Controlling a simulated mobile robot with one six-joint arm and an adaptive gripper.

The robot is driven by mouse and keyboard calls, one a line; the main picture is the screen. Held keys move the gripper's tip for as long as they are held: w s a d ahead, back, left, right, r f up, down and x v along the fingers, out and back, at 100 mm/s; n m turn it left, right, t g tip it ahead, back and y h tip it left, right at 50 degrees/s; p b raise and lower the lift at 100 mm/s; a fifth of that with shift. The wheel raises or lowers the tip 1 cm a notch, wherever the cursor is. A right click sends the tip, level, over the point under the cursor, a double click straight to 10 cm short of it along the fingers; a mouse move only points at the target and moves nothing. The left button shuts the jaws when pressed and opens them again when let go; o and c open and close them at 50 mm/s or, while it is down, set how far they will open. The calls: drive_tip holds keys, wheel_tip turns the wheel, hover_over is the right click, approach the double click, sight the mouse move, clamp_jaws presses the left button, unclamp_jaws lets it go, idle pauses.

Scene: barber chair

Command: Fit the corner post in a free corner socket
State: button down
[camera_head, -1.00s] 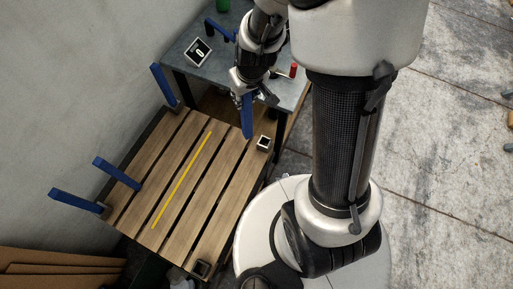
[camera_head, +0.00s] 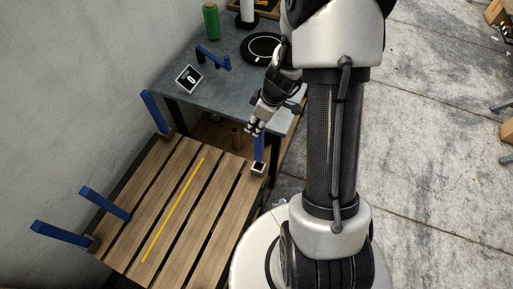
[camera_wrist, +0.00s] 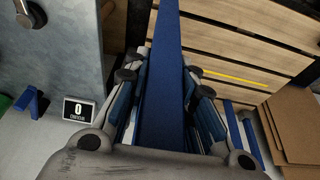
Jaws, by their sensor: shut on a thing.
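My gripper (camera_head: 256,129) is shut on a blue corner post (camera_head: 259,147), which hangs below the fingers at the pallet's far right corner. The post's lower end is at the corner socket (camera_head: 258,169), a small dark box with a pale rim. I cannot tell whether the end is inside the socket or just above it. In the wrist view the post (camera_wrist: 166,75) runs away between the fingers, and its far end is out of frame. The slatted wooden pallet (camera_head: 180,205) has other blue posts standing at its far left corner (camera_head: 154,112) and left side (camera_head: 105,202).
Another blue post (camera_head: 60,235) leans out at the near left. A grey table (camera_head: 225,88) behind the pallet bears a small display (camera_head: 189,79), a blue bracket-like piece (camera_head: 213,58), a green cylinder (camera_head: 211,22) and a black disc (camera_head: 262,47). A yellow strip (camera_head: 174,208) lies on the slats.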

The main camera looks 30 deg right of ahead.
sight(256, 142)
wheel_tip(256, 142, down, 11)
drive_tip(key=b, duration=0.4)
drive_tip(key=shift+f+b, duration=0.15)
drive_tip(key=shift+b, duration=0.25)
drive_tip(key=c, duration=1.3)
unclamp_jaws()
drive_tip(key=shift+c, duration=0.2)
